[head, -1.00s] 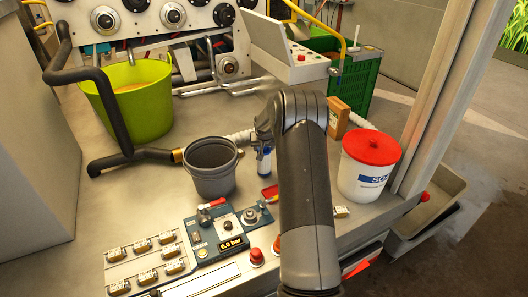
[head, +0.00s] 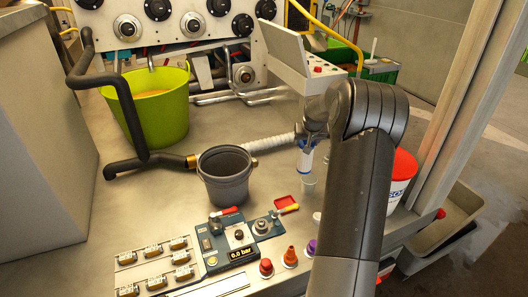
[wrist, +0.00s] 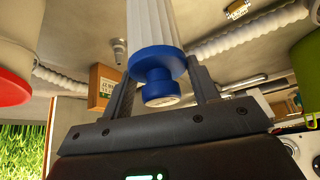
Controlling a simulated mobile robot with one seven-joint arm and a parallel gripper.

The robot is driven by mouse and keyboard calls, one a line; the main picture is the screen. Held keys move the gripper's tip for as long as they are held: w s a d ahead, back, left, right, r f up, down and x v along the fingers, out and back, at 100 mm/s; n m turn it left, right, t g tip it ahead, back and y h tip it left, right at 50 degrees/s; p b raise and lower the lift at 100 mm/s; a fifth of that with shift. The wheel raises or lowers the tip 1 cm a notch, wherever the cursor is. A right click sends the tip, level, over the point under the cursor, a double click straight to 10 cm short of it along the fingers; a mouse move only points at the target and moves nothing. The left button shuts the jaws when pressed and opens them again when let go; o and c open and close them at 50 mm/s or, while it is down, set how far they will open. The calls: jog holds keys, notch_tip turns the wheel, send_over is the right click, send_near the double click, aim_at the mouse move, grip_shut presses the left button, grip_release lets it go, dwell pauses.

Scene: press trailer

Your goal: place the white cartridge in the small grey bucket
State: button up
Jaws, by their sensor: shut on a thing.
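My gripper (wrist: 163,80) is shut on the white cartridge (wrist: 153,25), a ribbed white cylinder with a blue collar and cap. In the wrist view the cap sits between the two fingers. In the head view the cartridge (head: 305,163) hangs upright below my gripper (head: 309,138), partly hidden by my arm. The small grey bucket (head: 226,190) stands open on the counter, left of the cartridge and apart from it. Its visible inside looks empty, but its floor is not clear to see.
A green tub (head: 160,118) stands at the back left by a black hose (head: 108,110). A control panel (head: 238,238) with knobs lies in front of the bucket. A red-lidded white bucket (head: 403,165) is partly behind my arm.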

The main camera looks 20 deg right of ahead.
notch_tip(320, 180, up, 10)
jog(key=shift+f, duration=0.1)
jog(key=w+a+n+y, duration=0.2)
jog(key=w+a+n, duration=0.3)
jog(key=a, duration=1)
jog(key=w+a+n+y, duration=0.25)
jog(key=w+a, duration=0.35)
jog(key=a, duration=0.9)
notch_tip(320, 180, down, 22)
jog(key=shift+d+h, duration=0.3)
jog(key=shift+h, duration=0.05)
jog(key=o, duration=1.4)
jog(key=shift+o, duration=0.2)
